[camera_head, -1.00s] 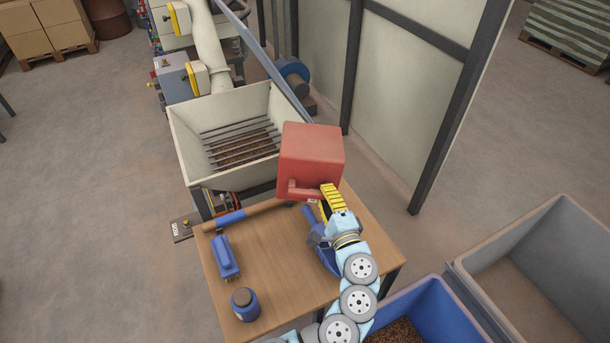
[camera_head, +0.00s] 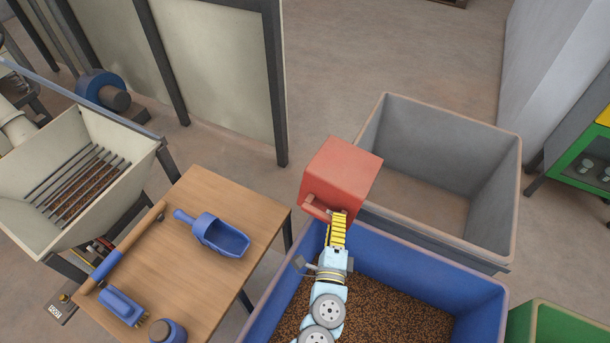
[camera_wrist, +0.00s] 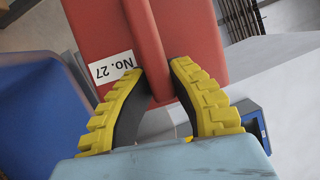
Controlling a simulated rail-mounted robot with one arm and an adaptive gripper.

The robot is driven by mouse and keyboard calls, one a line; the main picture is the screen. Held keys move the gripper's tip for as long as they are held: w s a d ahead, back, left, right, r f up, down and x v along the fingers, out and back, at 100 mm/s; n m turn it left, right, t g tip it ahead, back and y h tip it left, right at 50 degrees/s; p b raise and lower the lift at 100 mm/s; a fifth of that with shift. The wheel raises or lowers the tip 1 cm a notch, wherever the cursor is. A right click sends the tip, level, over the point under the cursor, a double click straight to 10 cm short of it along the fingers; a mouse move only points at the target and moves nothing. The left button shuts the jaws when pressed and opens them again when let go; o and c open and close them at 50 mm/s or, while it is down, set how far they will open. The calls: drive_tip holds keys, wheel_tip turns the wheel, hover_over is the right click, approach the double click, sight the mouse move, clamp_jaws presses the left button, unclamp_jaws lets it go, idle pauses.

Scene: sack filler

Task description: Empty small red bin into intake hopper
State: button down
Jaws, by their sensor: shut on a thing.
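The small red bin (camera_head: 343,172) hangs in the air with its closed side towards the head camera, so its opening and inside are hidden. My gripper (camera_head: 338,222) is shut on the bin's handle. In the wrist view the yellow-and-black fingers (camera_wrist: 157,95) close around the red handle, and the red bin (camera_wrist: 140,35) carries a white "No. 27" label. The bin is above the meeting edges of the blue and grey containers. The cream intake hopper (camera_head: 125,150) is at the far left, with bars across it and brown material beneath them. The bin is well away from it.
A blue container (camera_head: 440,275) holds brown granules below my arm. An empty-looking grey container (camera_head: 455,125) stands behind it. A wooden table (camera_head: 180,270) with a blue scoop (camera_head: 218,235) and brush (camera_head: 122,306) lies between hopper and containers. A green container (camera_head: 560,325) is at lower right.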

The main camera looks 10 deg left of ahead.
sight(350, 215)
drive_tip(key=d, duration=0.1)
drive_tip(key=d+h, duration=0.1)
drive_tip(key=d+m, duration=0.1)
drive_tip(key=shift+w+d+f+h, duration=0.2)
drive_tip(key=shift+w+f+h, duration=0.05)
drive_tip(key=shift+h, duration=0.05)
drive_tip(key=shift+a+f, duration=0.1)
drive_tip(key=shift+a, duration=0.15)
